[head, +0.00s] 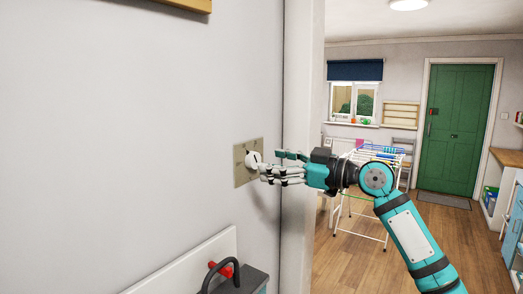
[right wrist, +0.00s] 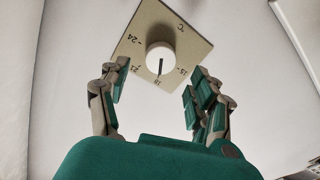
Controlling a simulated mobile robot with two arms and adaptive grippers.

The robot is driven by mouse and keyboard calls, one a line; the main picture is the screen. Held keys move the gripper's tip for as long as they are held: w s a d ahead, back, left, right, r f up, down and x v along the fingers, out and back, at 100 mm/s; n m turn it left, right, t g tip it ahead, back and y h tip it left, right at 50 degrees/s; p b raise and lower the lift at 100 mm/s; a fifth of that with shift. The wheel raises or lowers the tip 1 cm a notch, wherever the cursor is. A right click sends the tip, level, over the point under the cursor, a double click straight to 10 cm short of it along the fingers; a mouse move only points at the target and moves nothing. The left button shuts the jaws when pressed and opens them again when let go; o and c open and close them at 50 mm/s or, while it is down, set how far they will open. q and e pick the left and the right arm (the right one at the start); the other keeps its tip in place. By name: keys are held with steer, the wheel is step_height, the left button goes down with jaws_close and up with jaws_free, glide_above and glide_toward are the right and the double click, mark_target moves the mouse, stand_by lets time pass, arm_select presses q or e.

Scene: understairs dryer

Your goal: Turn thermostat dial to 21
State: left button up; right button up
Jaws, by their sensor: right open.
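The thermostat is a square beige plate (head: 242,160) on the wall, with a round white dial (head: 253,158) on it. In the right wrist view the dial (right wrist: 160,58) faces me on its plate (right wrist: 180,22), with printed marks that read 24, 21, 18 and 15 and a °C sign. The dial's dark pointer line is at the 18 mark. My right gripper (head: 268,168) is open in front of the dial; in the right wrist view its fingers (right wrist: 160,80) stand either side of it. Contact cannot be told. My left gripper is not in view.
A door frame edge (head: 303,120) stands just right of the thermostat. A black handle with a red part (head: 222,270) is below, by a white panel (head: 190,262). Beyond are a drying rack (head: 365,165), a green door (head: 457,125) and open wooden floor (head: 360,262).

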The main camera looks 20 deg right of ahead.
mark_target(257, 160)
steer(key=p+x, duration=0.1)
steer(key=x, duration=0.3)
steer(key=shift+a, duration=0.1)
steer(key=shift+c, duration=0.5)
steer(key=c, duration=1.1)
